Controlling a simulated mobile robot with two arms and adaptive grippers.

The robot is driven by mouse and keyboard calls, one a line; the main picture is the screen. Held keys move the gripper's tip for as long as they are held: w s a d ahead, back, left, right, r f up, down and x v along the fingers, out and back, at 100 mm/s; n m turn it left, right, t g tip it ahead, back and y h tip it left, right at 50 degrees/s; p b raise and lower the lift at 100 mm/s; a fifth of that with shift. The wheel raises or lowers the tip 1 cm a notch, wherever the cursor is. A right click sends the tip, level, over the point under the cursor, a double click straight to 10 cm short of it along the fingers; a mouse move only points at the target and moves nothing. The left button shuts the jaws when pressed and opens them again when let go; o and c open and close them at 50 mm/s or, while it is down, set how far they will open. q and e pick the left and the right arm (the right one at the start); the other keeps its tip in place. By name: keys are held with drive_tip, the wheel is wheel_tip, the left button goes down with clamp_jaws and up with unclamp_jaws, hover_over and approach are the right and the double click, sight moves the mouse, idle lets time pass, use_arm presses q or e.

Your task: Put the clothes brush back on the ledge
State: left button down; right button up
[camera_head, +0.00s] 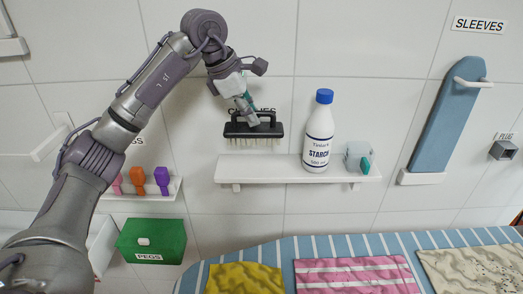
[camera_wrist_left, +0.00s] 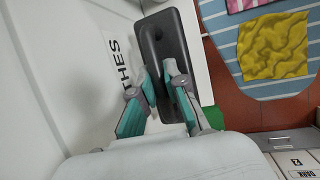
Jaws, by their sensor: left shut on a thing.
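The clothes brush (camera_head: 240,131) has a black back with a raised handle and pale bristles pointing down. My left gripper (camera_head: 250,117) is shut on its handle from above. The brush is level, over the left part of the white wall ledge (camera_head: 270,176). The bristle tips are close to the ledge top; I cannot tell whether they touch it. In the left wrist view the dark brush (camera_wrist_left: 150,38) lies beyond the teal-padded fingers (camera_wrist_left: 160,80). My right gripper is in neither view.
A starch bottle (camera_head: 319,140) with a blue cap stands mid-ledge, right of the brush. A small grey-and-teal item (camera_head: 357,153) is near its right end. A label on the wall is partly hidden behind the brush. Below is a striped ironing board (camera_head: 285,250) with folded cloths.

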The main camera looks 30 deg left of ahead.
sight(247, 127)
use_arm(q)
drive_tip(key=f, duration=0.3)
drive_tip(key=shift+s+a+f, duration=0.25)
drive_tip(key=shift+a+f, duration=0.05)
drive_tip(key=shift+a, duration=0.1)
drive_tip(key=f, duration=0.2)
drive_tip(key=f+p, duration=0.1)
drive_tip(key=shift+w+d+f, duration=0.1)
drive_tip(key=shift+d+f, duration=0.1)
drive_tip(key=shift+d, duration=0.05)
drive_tip(key=shift+a+f, duration=0.1)
drive_tip(key=shift+f, duration=0.35)
drive_tip(key=c, duration=1.2)
unclamp_jaws()
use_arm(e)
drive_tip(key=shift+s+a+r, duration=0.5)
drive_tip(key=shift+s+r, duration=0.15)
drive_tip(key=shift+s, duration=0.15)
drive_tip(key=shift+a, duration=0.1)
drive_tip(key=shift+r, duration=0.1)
